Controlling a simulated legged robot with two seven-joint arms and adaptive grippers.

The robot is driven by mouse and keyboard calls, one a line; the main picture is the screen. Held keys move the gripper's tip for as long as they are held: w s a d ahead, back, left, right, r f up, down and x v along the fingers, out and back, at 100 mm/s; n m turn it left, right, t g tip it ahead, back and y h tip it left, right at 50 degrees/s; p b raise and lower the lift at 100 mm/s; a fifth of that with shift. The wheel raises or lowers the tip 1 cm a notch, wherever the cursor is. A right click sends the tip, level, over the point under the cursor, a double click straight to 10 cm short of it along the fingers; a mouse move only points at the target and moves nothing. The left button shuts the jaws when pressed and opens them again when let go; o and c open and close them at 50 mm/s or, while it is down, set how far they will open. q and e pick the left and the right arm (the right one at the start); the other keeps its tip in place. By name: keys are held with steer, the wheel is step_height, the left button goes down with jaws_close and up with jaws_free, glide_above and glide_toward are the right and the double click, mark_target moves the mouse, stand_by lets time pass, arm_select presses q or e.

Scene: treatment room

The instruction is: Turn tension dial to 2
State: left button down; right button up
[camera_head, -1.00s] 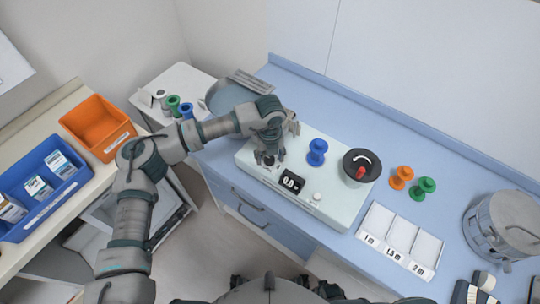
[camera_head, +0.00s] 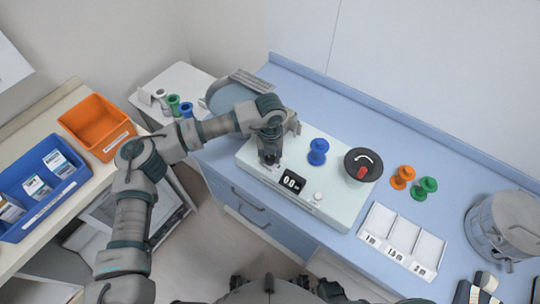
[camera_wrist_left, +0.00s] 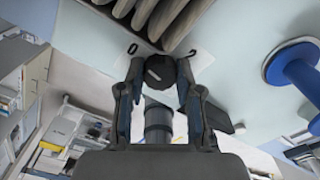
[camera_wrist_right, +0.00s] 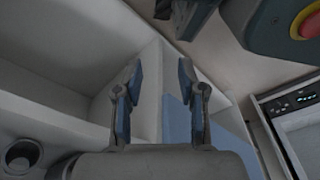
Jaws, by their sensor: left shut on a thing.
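The black tension dial (camera_wrist_left: 159,71) shows between the fingertips of my left gripper (camera_wrist_left: 156,76) in the left wrist view. It sits on the pale machine (camera_head: 335,207) on the blue counter. My left gripper (camera_head: 269,163) points down at the left part of the machine in the head view and is shut on the dial, mostly hiding it there. My right gripper (camera_wrist_right: 160,85) is open and empty in the right wrist view, away from the machine.
A blue spool (camera_head: 318,151) and a black round unit with a red knob (camera_head: 362,172) stand on the machine. Orange (camera_head: 402,176) and green (camera_head: 424,188) spools, a white tray (camera_head: 397,239) and a metal pot (camera_head: 505,229) stand to the right.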

arm_select(q)
steer(key=m+b, duration=0.1)
steer(key=m, duration=0.1)
steer(key=shift+f+m, duration=0.1)
steer(key=shift+m, duration=0.3)
steer(key=m+b, duration=0.1)
steer(key=m, duration=0.3)
steer(key=m+b, duration=0.1)
steer(key=m, duration=0.4)
steer(key=shift+m+b, duration=0.85)
steer(key=shift+m, duration=1.65)
arm_select(e)
steer(key=w+r, duration=0.5)
steer(key=r, duration=0.6)
steer(key=shift+a+r+t, duration=0.2)
steer(key=shift+r+t, duration=0.1)
steer(key=shift+r, duration=0.2)
arm_select(q)
steer(key=c, duration=0.8)
jaws_free()
steer(key=shift+r, duration=0.2)
steer(key=shift+o, duration=0.2)
steer(key=shift+r, duration=0.1)
